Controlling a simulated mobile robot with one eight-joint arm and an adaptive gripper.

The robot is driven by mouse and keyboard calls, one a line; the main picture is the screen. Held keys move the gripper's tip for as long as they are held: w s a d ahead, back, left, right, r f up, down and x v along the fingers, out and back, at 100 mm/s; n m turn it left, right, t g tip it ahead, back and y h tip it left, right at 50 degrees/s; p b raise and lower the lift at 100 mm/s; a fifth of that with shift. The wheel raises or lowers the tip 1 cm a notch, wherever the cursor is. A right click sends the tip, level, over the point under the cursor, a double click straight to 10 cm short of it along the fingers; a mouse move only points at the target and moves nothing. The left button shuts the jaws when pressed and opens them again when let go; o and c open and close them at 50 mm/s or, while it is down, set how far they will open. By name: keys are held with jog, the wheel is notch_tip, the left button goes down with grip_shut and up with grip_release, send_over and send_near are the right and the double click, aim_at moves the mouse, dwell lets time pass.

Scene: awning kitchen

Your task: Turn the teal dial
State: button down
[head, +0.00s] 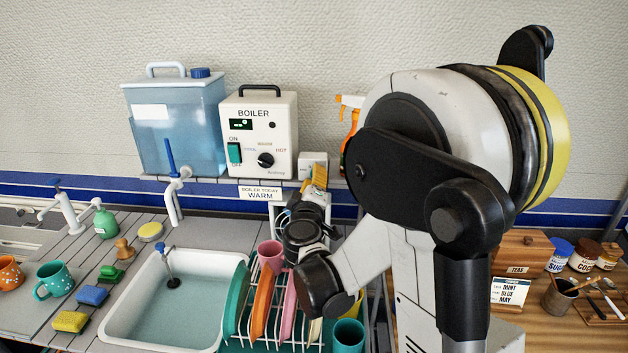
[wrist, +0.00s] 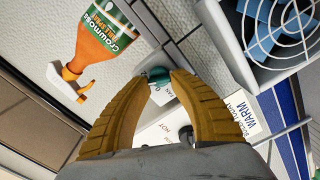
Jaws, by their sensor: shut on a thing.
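The teal dial (wrist: 157,74) shows in the wrist view between the tips of my gripper's yellow ribbed fingers (wrist: 160,84). The fingers are closed in on it from both sides. A small label that seems to read FAN and a 0 mark show just below the dial. In the head view my gripper (head: 319,176) reaches up to a small white box (head: 313,160) right of the boiler. The dial itself is hidden there, and which way it points cannot be told.
The white boiler (head: 259,133) with a black knob stands close at left. An orange spray bottle (head: 350,120) is partly behind my arm. A grille (wrist: 290,30) is near in the wrist view. A dish rack (head: 275,310) with plates and a sink (head: 170,285) lie below.

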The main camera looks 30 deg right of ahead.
jog(key=shift+d+f+n+b, duration=0.15)
jog(key=shift+n+b, duration=0.4)
jog(key=shift+n, duration=3.85)
jog(key=shift+a+f+n+b, duration=0.1)
jog(key=shift+n+b, duration=0.45)
jog(key=shift+n, duration=3.85)
jog(key=c, duration=1.1)
grip_release()
